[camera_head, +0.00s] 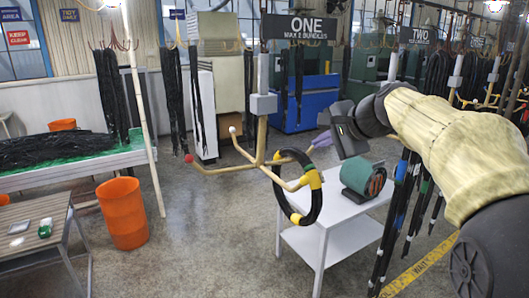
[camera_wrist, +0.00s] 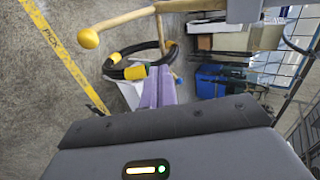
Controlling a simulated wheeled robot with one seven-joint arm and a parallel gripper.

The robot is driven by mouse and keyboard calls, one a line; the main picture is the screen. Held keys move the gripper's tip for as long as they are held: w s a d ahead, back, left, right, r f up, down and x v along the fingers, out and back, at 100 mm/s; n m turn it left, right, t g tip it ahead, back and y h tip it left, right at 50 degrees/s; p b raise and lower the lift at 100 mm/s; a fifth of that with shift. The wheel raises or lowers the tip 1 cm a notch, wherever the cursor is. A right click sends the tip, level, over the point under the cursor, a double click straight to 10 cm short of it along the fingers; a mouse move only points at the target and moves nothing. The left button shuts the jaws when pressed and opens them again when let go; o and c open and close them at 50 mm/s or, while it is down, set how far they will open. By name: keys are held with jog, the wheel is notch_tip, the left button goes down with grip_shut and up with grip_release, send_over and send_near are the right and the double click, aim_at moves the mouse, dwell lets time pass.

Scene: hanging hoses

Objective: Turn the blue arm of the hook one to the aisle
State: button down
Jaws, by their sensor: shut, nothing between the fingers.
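Hook one (camera_head: 261,135) hangs under the sign ONE, with arms spreading from a vertical post. One arm ends in a red ball (camera_head: 188,158), another in a white ball (camera_head: 232,129). In the wrist view an arm ends in a yellow ball (camera_wrist: 88,38). A black hose loop (camera_head: 318,205) with yellow bands hangs at the right-hand arms. My gripper (camera_head: 322,140), with purple fingers, is just right of the hook; its fingers (camera_wrist: 160,85) are shut and empty, pointing toward the loop.
A white cart (camera_head: 330,222) with a green and black roll (camera_head: 363,178) stands below my gripper. An orange bin (camera_head: 122,212) and a table with black hoses are at left. Hook two's hoses hang at right. Open floor lies front left of the hook.

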aim_at(306, 179)
notch_tip(306, 179, down, 9)
jog(key=b, duration=0.7)
jog(key=shift+s+a+r, duration=0.2)
jog(key=shift+s+a, duration=0.75)
jog(key=shift+a, duration=0.25)
jog(key=shift+s+a+r, duration=0.15)
jog(key=shift+s+a, duration=0.8)
jog(key=shift+a, duration=0.2)
jog(key=shift+a+p, duration=7.4)
jog(key=shift+a, duration=3)
jog(key=d+r, duration=0.4)
jog(key=r, duration=0.5)
jog(key=shift+d, duration=0.15)
